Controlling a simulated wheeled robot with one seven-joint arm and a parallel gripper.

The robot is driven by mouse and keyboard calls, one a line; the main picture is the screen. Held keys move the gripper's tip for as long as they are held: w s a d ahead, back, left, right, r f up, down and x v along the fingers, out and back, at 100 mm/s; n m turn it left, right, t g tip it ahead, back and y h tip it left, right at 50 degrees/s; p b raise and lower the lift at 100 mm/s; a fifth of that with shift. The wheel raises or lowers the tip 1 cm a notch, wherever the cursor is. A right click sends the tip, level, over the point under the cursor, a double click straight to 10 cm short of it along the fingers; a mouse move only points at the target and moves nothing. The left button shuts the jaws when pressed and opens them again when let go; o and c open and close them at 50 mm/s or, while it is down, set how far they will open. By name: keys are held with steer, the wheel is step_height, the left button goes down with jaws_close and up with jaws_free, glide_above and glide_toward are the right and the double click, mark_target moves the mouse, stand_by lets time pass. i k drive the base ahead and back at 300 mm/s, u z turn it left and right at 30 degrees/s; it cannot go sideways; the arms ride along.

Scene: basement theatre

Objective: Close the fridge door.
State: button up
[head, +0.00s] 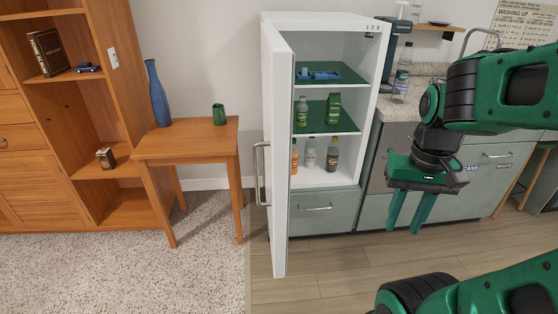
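The white fridge (368,100) stands against the back wall, left of the counter. Its door (281,150) is hinged on the left and stands wide open, swung out toward me and seen nearly edge-on. The metal door handle (260,175) is on the door's outer, left side. Bottles and a few other items show on the shelves inside. My green gripper (407,226) hangs pointing down to the right of the fridge, in front of the counter cabinets. Its two fingers are slightly apart with nothing seen between them. It is clear of the door.
A small wooden table (185,140) with a blue vase (157,93) and a green cup (219,114) stands close left of the door. A wooden shelf unit (75,110) is further left. The floor (330,262) before the fridge is clear.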

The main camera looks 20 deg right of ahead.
mark_target(278, 58)
steer(key=z, duration=0.1)
steer(key=i, duration=1)
steer(key=z, duration=0.05)
steer(key=k, duration=1.5)
steer(key=u, duration=0.25)
